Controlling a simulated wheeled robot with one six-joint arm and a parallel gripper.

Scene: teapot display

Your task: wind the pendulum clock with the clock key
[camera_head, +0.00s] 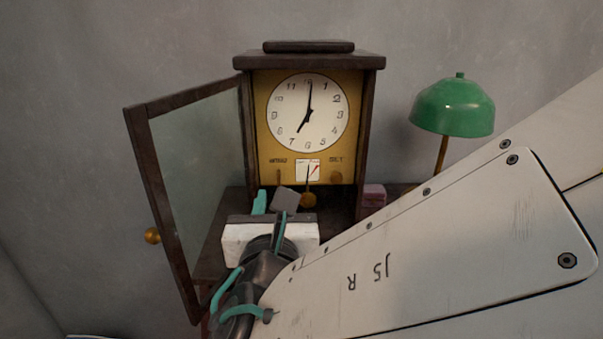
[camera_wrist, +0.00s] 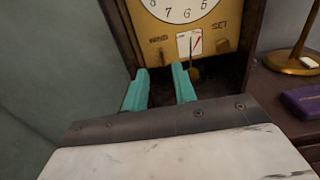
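The pendulum clock (camera_head: 376,120) stands against the wall with its glass door (camera_head: 195,150) swung open to the left. Its gold face has a WIND mark at lower left and a SET mark at lower right. A small brownish vertical piece (camera_head: 278,178) shows under WIND, also in the wrist view (camera_wrist: 158,55); I cannot tell if it is the clock key. The pendulum bob (camera_head: 308,200) hangs below the small gauge. My gripper (camera_wrist: 160,78) is in front of the clock's lower part, its teal fingers apart with nothing visible between them. It also shows in the head view (camera_head: 270,205).
A green lamp (camera_head: 452,106) stands right of the clock; its brass base (camera_wrist: 290,63) shows in the wrist view. A purple box (camera_wrist: 303,102) lies right of the clock on the brown surface. The open door with its round knob (camera_head: 152,236) bounds the left side.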

